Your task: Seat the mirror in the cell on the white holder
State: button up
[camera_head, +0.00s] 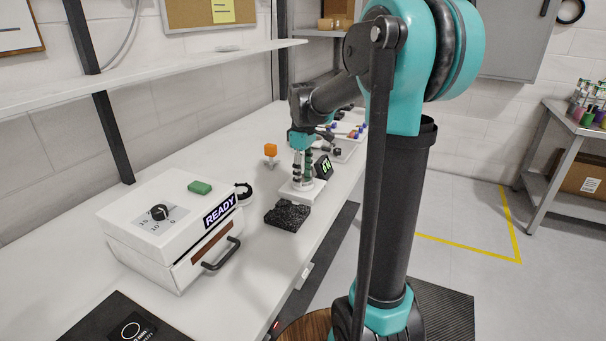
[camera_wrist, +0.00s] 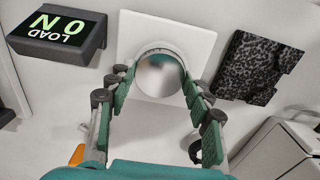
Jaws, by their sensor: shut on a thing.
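The mirror (camera_wrist: 158,80) is a round silvery disc between the green fingers of my gripper (camera_wrist: 157,88) in the wrist view. My gripper is shut on it from both sides. The white holder (camera_wrist: 195,40) is a square plate behind the mirror. A thin pale rim at the mirror's far edge may be the cell; the rest is hidden, and I cannot tell whether the mirror rests in it. In the head view my gripper (camera_head: 303,176) points down over the white holder (camera_head: 312,192); the mirror cannot be made out there.
A dark speckled pad (camera_wrist: 250,68) lies on the other side. A white box (camera_head: 150,240) marked READY, a black ring (camera_head: 244,191) and an orange-topped piece (camera_head: 270,150) stand nearby. Bare bench lies between them.

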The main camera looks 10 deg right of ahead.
jog(key=o, duration=1.3)
jog(key=shift+r, duration=1.55)
jog(key=shift+o, duration=0.5)
jog(key=o, duration=0.3)
